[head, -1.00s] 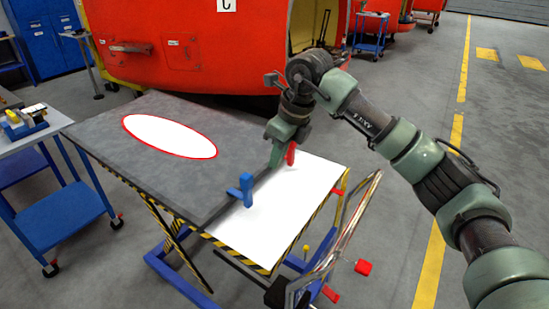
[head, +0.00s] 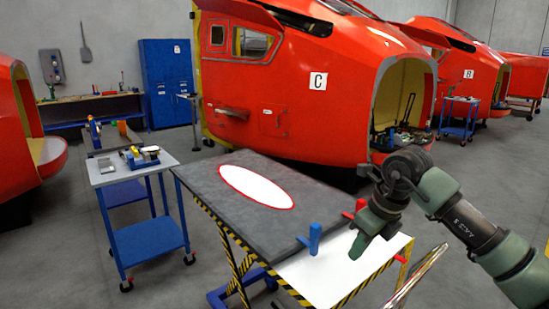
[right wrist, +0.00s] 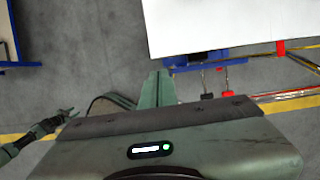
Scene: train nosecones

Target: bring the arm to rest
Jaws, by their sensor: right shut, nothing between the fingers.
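My right arm (head: 480,235) comes in from the right in the head view. Its green right gripper (head: 358,250) points down over the white board at the table's right side. The fingers are together and empty. In the right wrist view its green fingers (right wrist: 157,90) show as one narrow shape, with floor beyond them. A dark green arm end (right wrist: 55,122), probably my left gripper, is at the lower left of that view, too small to read. The left arm does not show in the head view.
The work table (head: 262,222) carries a grey sheet with a red-rimmed white oval. A blue clamp (head: 311,240) and a red clamp (head: 356,208) stand near the right gripper. A blue cart (head: 150,235) is at left. A red nosecone (head: 300,100) is behind.

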